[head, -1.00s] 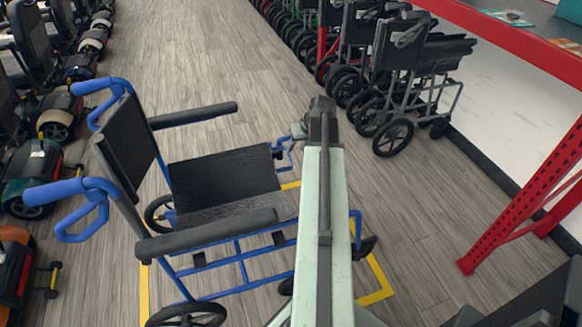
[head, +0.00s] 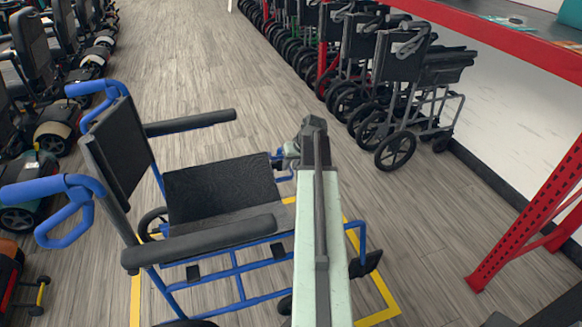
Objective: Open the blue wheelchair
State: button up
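The blue wheelchair (head: 235,268) stands on the floor at left centre, with blue tubing, black armrests and blue push handles at the left. Its armrests stand apart. Its dark seat (head: 222,190) shows between them as two surfaces meeting at a crease. My pale green arm reaches up the picture and hides part of the wheelchair's right side. My gripper (head: 292,152) is at the arm's far end, by the wheelchair's far front corner. Its fingers are small and partly hidden, so I cannot tell whether they are open or touch the frame.
Yellow floor tape (head: 376,300) surrounds the wheelchair. A row of folded dark wheelchairs (head: 400,90) stands at upper right, beside a red shelf frame (head: 525,215). Mobility scooters (head: 45,110) line the left side. The wooden floor between the rows is clear farther back.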

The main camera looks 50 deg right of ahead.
grip_shut()
jog(key=shift+f, duration=0.1)
dwell(1.1)
